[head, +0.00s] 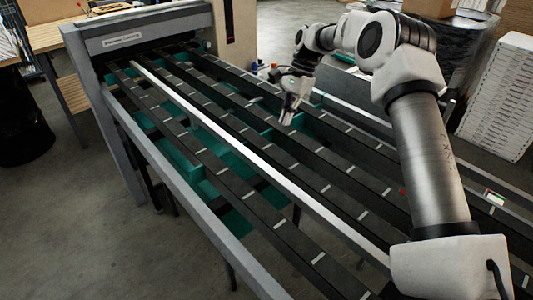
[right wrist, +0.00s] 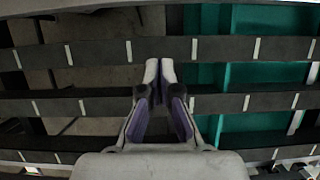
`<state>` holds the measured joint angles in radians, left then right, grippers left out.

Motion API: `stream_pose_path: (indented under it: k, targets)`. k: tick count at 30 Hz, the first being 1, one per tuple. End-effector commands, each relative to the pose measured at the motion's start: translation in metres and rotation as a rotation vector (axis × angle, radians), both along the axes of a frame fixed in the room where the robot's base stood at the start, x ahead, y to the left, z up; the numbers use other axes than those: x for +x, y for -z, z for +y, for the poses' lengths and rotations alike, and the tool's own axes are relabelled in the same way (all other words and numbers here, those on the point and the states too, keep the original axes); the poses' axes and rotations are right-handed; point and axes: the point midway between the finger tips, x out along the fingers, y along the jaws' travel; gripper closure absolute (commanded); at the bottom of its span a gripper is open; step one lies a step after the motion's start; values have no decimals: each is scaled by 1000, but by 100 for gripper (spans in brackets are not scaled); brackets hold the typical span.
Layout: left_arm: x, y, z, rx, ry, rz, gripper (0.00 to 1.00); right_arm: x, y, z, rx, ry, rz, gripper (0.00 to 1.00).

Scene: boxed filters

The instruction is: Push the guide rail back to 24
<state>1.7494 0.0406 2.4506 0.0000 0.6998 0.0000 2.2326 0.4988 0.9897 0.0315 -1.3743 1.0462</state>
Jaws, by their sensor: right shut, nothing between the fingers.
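The guide rail (head: 235,145) is a long pale bar that runs lengthwise over the dark belts of the conveyor in the head view. My right gripper (head: 287,121) points down over the belts, to the right of the rail and apart from it. In the right wrist view the fingertips of the right gripper (right wrist: 160,68) are together with nothing between them, above dark belts with white marks. No scale reading of 24 can be made out. My left gripper is not in view.
The grey machine housing (head: 150,35) stands at the far end of the conveyor. A grey side frame (head: 190,225) borders the belts on the left. Teal panels (head: 180,155) show between the belts. A white stack (head: 503,95) stands at the right, beyond my right arm.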

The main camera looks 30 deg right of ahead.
Motion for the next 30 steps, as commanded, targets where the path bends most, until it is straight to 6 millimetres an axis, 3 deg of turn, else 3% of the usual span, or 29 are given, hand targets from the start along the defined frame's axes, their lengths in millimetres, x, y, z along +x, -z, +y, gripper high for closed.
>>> stream_pose_path:
  k: [8, 18, 24, 30]
  targets:
    - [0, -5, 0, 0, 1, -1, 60, -2, 28, 11, 1, -1, 5, 100]
    - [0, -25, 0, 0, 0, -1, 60, -6, 96, 37, 0, -1, 5, 100]
    - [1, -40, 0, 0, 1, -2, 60, -10, 94, 69, 0, -3, 2, 100]
    - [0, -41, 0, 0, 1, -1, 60, -11, 97, 76, 0, 0, 1, 100]
